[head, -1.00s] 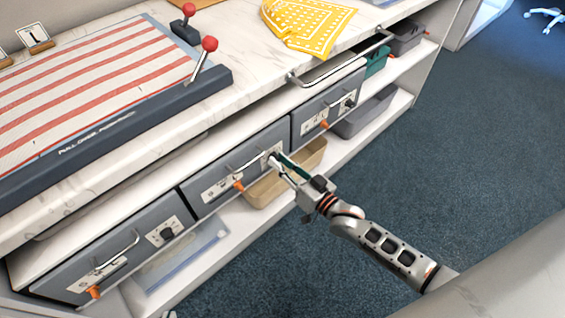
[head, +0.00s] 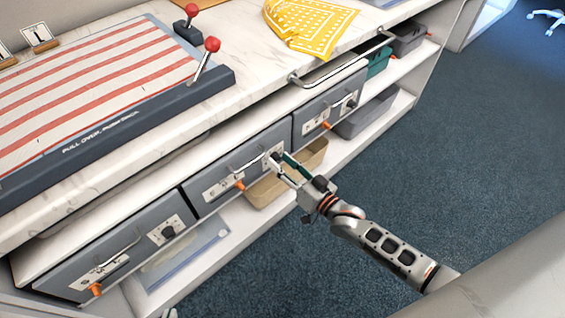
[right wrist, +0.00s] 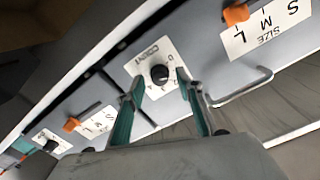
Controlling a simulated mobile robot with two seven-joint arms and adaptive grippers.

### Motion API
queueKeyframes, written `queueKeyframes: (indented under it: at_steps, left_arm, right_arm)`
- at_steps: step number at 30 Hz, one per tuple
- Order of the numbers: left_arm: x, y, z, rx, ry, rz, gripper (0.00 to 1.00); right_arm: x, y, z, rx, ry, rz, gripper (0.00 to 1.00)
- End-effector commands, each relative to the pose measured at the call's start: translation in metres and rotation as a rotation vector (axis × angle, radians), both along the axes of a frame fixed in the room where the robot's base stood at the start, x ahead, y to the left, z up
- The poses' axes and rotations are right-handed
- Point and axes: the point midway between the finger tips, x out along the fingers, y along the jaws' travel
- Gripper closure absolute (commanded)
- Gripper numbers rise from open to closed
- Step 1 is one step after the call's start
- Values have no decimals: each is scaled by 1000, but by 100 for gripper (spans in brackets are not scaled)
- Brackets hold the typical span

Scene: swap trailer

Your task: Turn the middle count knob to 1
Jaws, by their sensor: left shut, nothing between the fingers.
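The middle drawer (head: 215,192) is grey, with a white count plate and dark middle count knob (head: 275,156) at its right end. In the right wrist view the round black knob (right wrist: 160,74) sits on a plate reading COUNT; its exact setting is too small to tell. My right gripper (head: 282,164) is open at the knob. In the wrist view its two green-edged fingers (right wrist: 162,103) are spread wide, one to each side below the knob, with nothing held. Only a small tip of my left gripper (head: 171,313) shows at the bottom edge; it is shut and empty.
The left drawer (head: 75,270) and right drawer (head: 310,122) carry similar knobs, orange sliders and bar handles. A beige bin (head: 262,190) stands on the shelf below. Red-knobbed levers (head: 211,45) and a yellow cloth (head: 310,25) are on the counter above.

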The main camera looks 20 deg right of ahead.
Motion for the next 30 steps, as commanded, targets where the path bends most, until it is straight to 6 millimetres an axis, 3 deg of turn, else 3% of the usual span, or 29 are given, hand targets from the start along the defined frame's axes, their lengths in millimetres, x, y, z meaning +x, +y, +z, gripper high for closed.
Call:
queueKeyframes:
  at_steps: [8,21,30]
  left_arm:
    - [1,0,1,-1,-3,0,100]
    - [0,0,0,0,-1,-1,100]
    - [0,0,0,1,-1,-1,100]
  right_arm:
    - [-22,-7,-1,1,1,0,64]
    - [-98,-36,0,-1,2,0,64]
    - [-113,-41,0,-1,0,0,64]
